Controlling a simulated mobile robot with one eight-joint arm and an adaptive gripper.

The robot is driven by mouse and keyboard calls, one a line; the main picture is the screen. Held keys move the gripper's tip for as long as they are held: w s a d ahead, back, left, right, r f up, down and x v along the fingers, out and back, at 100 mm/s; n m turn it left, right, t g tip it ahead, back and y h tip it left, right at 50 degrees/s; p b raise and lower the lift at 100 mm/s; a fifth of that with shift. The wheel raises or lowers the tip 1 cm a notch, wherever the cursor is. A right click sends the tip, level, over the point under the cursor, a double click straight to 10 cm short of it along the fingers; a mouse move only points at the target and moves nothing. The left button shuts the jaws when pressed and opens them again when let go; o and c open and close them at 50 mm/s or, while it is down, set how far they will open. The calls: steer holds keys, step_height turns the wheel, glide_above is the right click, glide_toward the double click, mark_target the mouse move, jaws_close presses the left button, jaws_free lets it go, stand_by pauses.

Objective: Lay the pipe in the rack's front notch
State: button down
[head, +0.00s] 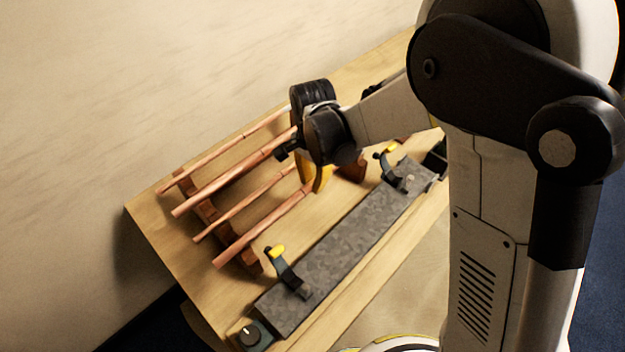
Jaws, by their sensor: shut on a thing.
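My gripper (314,182) is over the right part of the wooden rack (253,264), its yellow fingers pointing down. It is shut on the front copper pipe (262,231), near the right end of the part that shows. The pipe runs from lower left to upper right, roughly parallel to the other pipes. Its left end reaches past the rack's left support, over the front notch area. I cannot tell whether it touches the notch or hangs just above it. My gripper and wrist hide its right end and part of the right support (352,168).
Several other copper pipes (225,190) lie across the rack behind the held one. In front is a long grey speckled block (345,240) with black, yellow-tipped clamps (285,272) (392,170). A dial box (252,336) sits at its near end. Bare wooden tabletop (160,222) shows at left.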

steer(key=c, duration=1)
jaws_free()
steer(key=shift+r+p, duration=2.25)
steer(key=shift+r, duration=1.25)
